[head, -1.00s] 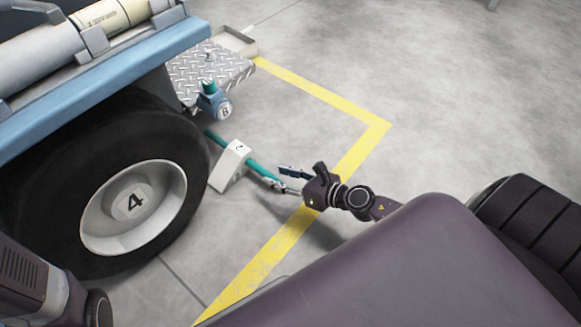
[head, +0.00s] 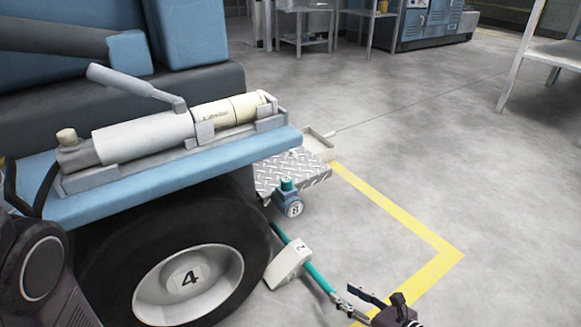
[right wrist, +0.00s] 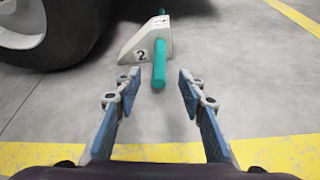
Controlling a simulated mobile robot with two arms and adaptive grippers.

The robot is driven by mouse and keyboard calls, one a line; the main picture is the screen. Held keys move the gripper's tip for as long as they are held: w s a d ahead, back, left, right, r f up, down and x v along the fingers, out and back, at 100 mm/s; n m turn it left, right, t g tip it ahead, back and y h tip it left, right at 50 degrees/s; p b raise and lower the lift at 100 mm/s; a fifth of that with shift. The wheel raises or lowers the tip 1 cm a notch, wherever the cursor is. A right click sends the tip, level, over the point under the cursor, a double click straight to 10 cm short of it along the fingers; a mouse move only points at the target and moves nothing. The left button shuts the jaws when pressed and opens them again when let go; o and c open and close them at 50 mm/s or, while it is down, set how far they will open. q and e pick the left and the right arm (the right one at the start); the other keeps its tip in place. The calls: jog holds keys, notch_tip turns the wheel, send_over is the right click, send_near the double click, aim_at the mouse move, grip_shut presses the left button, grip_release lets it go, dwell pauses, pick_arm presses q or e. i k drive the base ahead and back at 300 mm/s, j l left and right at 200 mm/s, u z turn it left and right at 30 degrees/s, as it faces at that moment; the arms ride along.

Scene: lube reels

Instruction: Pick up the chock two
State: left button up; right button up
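Chock two is a pale wedge (head: 288,263) marked 2 with a teal bar handle (head: 317,277). It stands on the floor beside the wheel marked 4. In the right wrist view the chock (right wrist: 147,42) is ahead, with its handle (right wrist: 159,68) pointing towards me. My right gripper (head: 350,296) is at the handle's near end. Its blue fingers (right wrist: 158,82) are spread on either side of the handle's end, with gaps on both sides. My left gripper is out of the picture; only part of my left arm shows at the left edge.
The wheel (head: 205,285) and blue vehicle body (head: 180,180) stand left of the chock. A metal step plate (head: 290,172) and a teal-capped fitting marked 8 (head: 290,205) are behind it. Open floor and a yellow line (head: 400,220) lie to the right.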

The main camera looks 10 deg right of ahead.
aim_at(295, 260)
jog(key=k+j, duration=0.7)
jog(key=k, duration=0.15)
